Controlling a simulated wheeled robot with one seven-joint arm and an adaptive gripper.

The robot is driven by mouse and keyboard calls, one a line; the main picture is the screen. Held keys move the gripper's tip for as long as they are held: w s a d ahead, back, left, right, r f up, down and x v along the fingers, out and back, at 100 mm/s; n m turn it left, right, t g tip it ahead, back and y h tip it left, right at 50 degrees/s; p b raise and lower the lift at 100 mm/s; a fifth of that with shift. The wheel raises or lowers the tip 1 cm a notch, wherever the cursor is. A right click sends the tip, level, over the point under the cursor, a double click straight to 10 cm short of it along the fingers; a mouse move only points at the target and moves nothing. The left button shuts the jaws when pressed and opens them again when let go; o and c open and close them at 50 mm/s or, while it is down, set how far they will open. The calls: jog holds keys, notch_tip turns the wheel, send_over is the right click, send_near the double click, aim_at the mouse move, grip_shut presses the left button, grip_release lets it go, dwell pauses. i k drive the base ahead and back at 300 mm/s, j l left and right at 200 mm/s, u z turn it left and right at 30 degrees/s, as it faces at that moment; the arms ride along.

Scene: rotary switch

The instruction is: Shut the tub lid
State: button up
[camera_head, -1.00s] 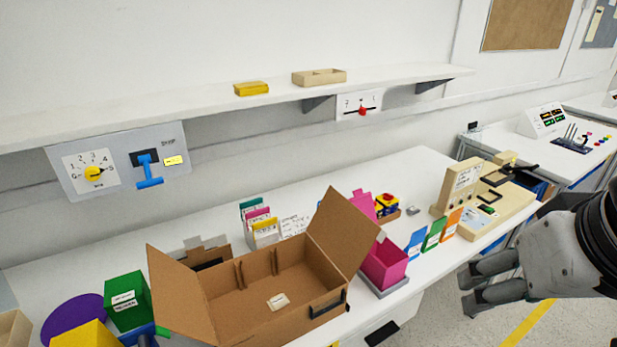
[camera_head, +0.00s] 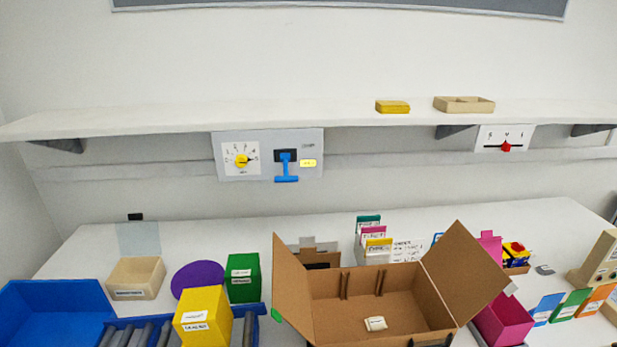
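A small beige tub (camera_head: 136,283) stands on the white bench at the left. Its pale see-through lid (camera_head: 139,239) stands upright at the tub's back edge, so the tub is open at the top. The front of the tub carries a small label, too small to read. A magenta box (camera_head: 502,322) at the right also has a raised flap (camera_head: 491,245) behind it. My gripper is out of view.
A blue bin (camera_head: 55,315) is left of the tub, and a yellow box (camera_head: 203,316) on a roller tray is in front and right. A purple disc (camera_head: 198,278), green box (camera_head: 243,277) and large open carton (camera_head: 368,300) stand farther right. A shelf (camera_head: 300,116) runs above.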

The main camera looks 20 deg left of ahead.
aim_at(136, 217)
jog(key=u, duration=1.7)
jog(key=i+u, duration=0.15)
jog(key=i+j, duration=0.15)
jog(key=i, duration=0.25)
jog(key=i+j+z, duration=0.15)
jog(key=i, duration=0.25)
